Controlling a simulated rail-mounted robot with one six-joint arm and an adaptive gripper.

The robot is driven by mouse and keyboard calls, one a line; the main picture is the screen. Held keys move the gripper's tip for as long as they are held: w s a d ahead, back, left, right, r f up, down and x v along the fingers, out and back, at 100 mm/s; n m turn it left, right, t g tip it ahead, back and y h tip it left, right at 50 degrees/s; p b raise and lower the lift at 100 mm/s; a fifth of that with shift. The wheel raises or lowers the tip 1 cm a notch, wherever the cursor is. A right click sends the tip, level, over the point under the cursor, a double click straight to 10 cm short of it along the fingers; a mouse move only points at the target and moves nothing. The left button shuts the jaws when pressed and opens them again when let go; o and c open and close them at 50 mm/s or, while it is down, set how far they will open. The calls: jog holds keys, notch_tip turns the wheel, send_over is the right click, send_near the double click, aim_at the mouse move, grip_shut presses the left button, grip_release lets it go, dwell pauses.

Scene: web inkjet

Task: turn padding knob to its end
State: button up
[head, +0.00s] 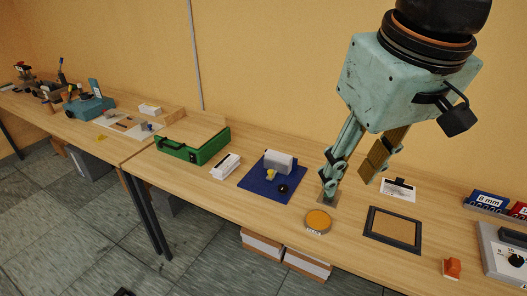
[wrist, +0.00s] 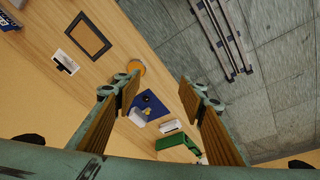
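A grey box (head: 503,250) at the right edge of the head view carries a black knob (head: 516,260) with small markings around it; the box is partly cut off. Another small black round part (head: 283,188) sits on a blue mat (head: 257,186) beside a grey-white block. I cannot tell from the labels which one is the padding knob. My gripper (head: 349,184) hangs over the table between the blue mat and the black frame, left of the grey box. In the wrist view its two fingers (wrist: 158,95) are spread wide with nothing between them.
Near my gripper are an orange disc (head: 318,220), a black-framed panel (head: 394,229) and a white card with a black clip (head: 398,189). An orange stamp-like piece (head: 452,267) stands left of the grey box. A blue box (head: 487,200) stands behind. A green case (head: 193,146) is farther left.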

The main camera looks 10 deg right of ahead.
jog(key=w+n+p, duration=0.2)
jog(key=w+n, duration=0.1)
jog(key=w, duration=0.9)
jog(key=n+g+p, duration=0.3)
jog(key=n+p, duration=0.3)
jog(key=n, duration=0.2)
send_over(282, 188)
notch_tip(282, 188, down, 27)
jog(key=shift+f, duration=0.15)
jog(key=shift+f, duration=0.15)
jog(key=shift+f, duration=6.75)
